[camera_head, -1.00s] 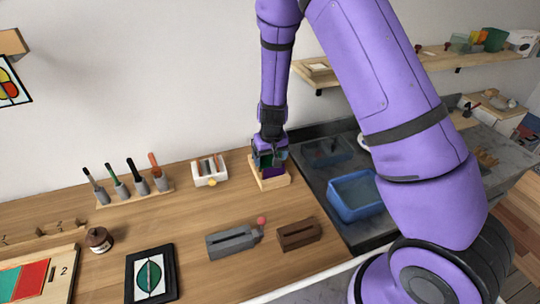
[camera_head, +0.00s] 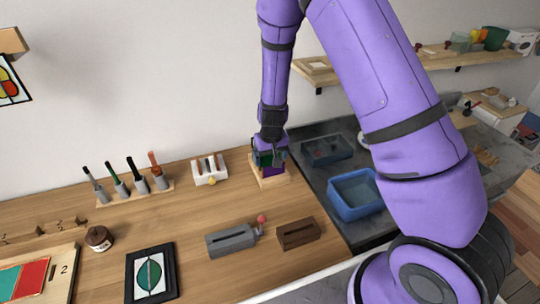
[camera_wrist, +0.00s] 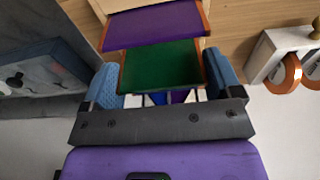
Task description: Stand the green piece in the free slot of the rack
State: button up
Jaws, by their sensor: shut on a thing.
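The green piece (camera_wrist: 160,65), a flat panel with copper-coloured edges, sits between the blue pads of my gripper (camera_wrist: 163,77) in the wrist view. My gripper is shut on it. In the head view my gripper (camera_head: 270,152) is over the wooden rack (camera_head: 285,181), and the green piece shows dark and partly hidden below the fingers. A purple piece (camera_wrist: 155,24) stands in the rack just beyond the green one; it also shows in the head view (camera_head: 273,171). The slot under the green piece is hidden, so I cannot tell whether it is seated.
A white holder (camera_head: 209,175) with copper-edged pieces stands left of the rack. A blue basin (camera_head: 355,193) lies to the right. A grey slotted block (camera_head: 230,242) and a brown slotted block (camera_head: 298,235) are in front, with bare table between.

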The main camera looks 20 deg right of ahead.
jog(key=shift+f, duration=0.85)
dwell(0.3)
jog(key=o, duration=0.7)
jog(key=shift+o, duration=0.2)
jog(key=shift+r, duration=3.5)
